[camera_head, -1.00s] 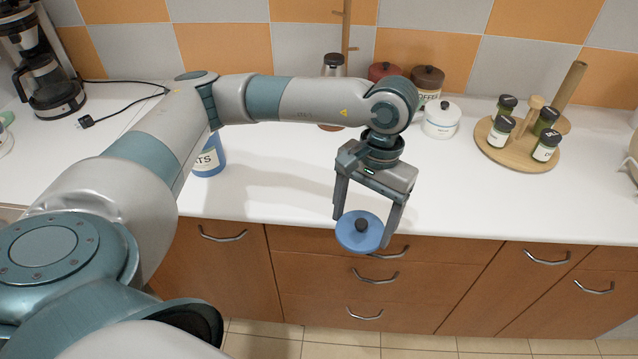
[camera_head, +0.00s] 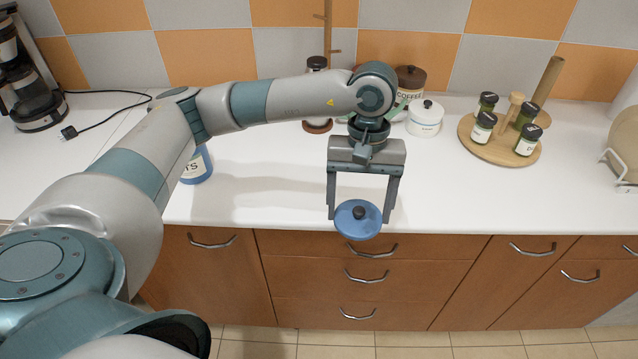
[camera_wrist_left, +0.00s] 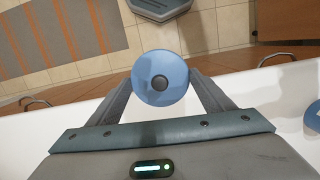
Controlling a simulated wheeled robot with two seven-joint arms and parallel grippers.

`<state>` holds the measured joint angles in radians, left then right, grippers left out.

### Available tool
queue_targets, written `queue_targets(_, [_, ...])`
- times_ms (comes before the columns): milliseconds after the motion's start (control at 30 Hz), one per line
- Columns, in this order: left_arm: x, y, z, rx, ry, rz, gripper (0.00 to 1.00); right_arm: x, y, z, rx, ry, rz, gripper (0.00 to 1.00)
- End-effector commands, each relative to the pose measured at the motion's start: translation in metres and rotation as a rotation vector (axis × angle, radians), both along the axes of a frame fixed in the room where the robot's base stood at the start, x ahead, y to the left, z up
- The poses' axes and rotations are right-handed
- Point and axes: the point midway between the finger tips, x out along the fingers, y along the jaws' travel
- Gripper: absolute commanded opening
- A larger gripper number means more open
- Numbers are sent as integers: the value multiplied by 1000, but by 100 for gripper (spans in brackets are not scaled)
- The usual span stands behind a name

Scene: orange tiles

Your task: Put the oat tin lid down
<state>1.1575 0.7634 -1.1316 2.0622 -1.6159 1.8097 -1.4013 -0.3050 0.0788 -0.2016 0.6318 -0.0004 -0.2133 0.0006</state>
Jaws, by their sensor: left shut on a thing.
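The blue round oat tin lid (camera_head: 358,221) with a dark knob is between the fingers of my left gripper (camera_head: 359,214), which is shut on its rim. In the head view the lid appears at the counter's front edge, overlapping the drawer fronts. In the left wrist view the lid (camera_wrist_left: 161,79) is between the fingertips, with floor behind it. The blue oat tin (camera_head: 197,168) stands on the counter to the left, partly hidden behind my left arm. Part of a blue round thing (camera_wrist_left: 312,118) shows at the right edge of the wrist view. My right gripper is not in view.
The white counter (camera_head: 270,195) is clear around the gripper. Behind stand a coffee canister (camera_head: 410,80), a white lidded pot (camera_head: 425,117) and a brown-based grinder (camera_head: 317,125). A round wooden rack (camera_head: 490,150) with several jars is at right. A coffee maker (camera_head: 35,105) is at far left.

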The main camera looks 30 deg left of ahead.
Motion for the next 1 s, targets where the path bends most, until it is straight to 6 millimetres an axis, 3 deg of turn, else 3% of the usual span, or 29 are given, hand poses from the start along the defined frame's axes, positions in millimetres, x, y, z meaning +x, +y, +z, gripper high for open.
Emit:
queue_targets(700, [90, 26, 35, 1, 2, 1519, 53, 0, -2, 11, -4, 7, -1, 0])
queue_targets(1000, [109, 41, 41, 3, 0, 1947, 53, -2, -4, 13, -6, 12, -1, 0])
